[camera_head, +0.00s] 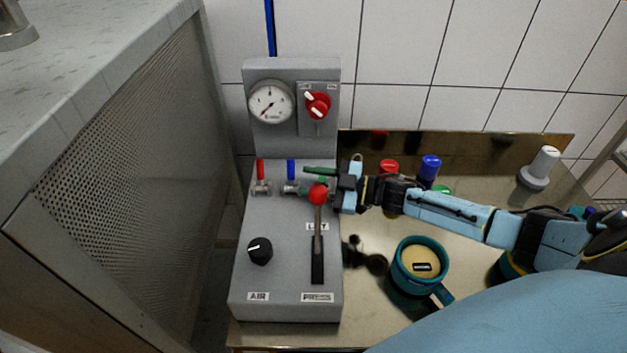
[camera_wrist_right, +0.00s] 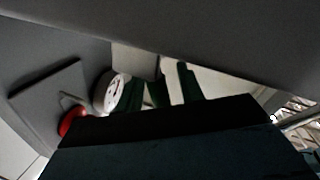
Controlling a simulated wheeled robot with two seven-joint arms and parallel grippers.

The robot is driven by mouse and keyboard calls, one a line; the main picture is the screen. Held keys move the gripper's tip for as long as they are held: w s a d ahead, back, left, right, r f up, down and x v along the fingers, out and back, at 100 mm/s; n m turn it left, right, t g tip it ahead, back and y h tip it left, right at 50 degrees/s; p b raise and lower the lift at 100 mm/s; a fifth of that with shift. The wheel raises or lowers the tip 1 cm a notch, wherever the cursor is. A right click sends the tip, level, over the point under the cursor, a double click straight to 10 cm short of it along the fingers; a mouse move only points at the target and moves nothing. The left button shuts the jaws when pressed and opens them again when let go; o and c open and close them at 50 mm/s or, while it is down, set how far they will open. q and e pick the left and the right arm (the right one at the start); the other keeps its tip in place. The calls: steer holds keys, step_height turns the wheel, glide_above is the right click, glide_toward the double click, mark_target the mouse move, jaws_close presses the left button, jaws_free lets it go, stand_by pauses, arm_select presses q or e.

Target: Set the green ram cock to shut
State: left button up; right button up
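The green ram cock (camera_head: 318,170) is on the grey control panel, to the right of the red and blue cocks. Its green lever lies roughly level across the picture, while the red and blue levers stand upright. My right gripper (camera_head: 337,190) comes in from the right, close against the cock's right side. In the head view I cannot tell whether its fingers touch the lever or how far apart they are. The right wrist view is mostly filled by dark gripper parts, with dark green pieces (camera_wrist_right: 188,82) that I cannot identify surely. My left gripper is not in view.
The red cock (camera_head: 260,170) and blue cock (camera_head: 291,170) stand left. A red-knobbed lever (camera_head: 318,196) rises just in front of the green cock. Above are a gauge (camera_head: 270,104) and red knob (camera_head: 318,105). A teal mould (camera_head: 419,265) stands on the table, right.

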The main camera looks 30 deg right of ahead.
steer(key=shift+c, duration=1)
jaws_close()
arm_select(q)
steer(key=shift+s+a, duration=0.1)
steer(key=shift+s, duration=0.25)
